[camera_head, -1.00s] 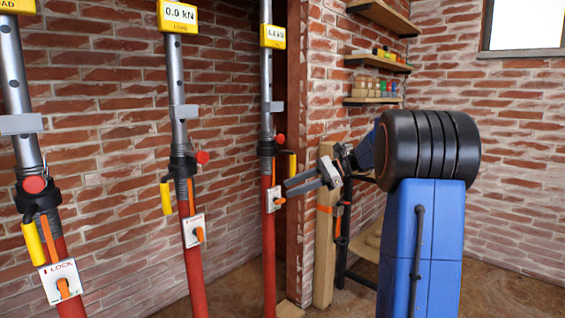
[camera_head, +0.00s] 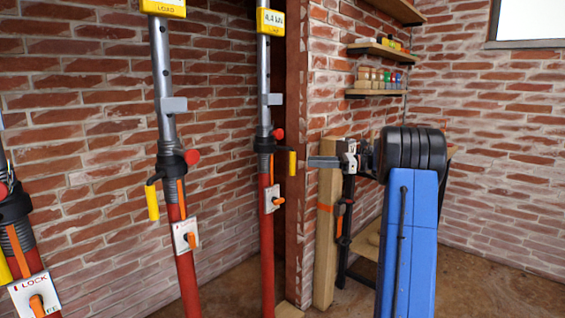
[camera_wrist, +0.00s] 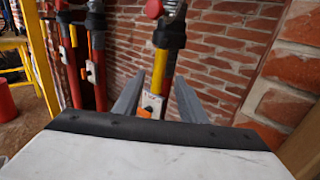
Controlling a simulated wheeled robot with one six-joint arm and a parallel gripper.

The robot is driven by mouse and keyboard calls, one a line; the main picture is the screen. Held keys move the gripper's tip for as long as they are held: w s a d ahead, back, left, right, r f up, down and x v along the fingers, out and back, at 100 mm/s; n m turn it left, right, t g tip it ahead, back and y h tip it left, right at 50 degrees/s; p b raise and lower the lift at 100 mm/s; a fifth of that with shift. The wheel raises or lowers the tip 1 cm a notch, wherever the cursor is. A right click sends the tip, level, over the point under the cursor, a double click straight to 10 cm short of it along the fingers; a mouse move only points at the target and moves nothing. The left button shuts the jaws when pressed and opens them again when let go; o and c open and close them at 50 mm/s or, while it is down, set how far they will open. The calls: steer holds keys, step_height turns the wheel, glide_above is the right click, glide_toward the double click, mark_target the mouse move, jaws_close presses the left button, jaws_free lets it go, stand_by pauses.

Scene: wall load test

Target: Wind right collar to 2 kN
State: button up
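The right prop has a black collar (camera_head: 265,146) with a red knob (camera_head: 278,135) and a yellow crank handle (camera_head: 292,163). Its yellow load display (camera_head: 270,21) seems to read 4.4 kN, in small print. My gripper (camera_head: 309,162) points left, just right of the handle, its fingers roughly level with it. In the wrist view my gripper's (camera_wrist: 160,76) two grey fingers are apart with nothing clearly held. The yellow handle (camera_wrist: 159,68) shows between and beyond the fingertips, below the black collar (camera_wrist: 170,35). Whether a finger touches it, I cannot tell.
The middle prop (camera_head: 166,130) and left prop (camera_head: 20,235) stand further left, with lock plates. The right prop's lock plate (camera_head: 271,199) has an orange lever. A brick pier and wooden post (camera_head: 328,240) stand close behind my gripper. Shelves (camera_head: 375,93) hang right.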

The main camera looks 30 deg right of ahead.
steer(key=x, duration=1.3)
steer(key=shift+r, duration=0.1)
jaws_close()
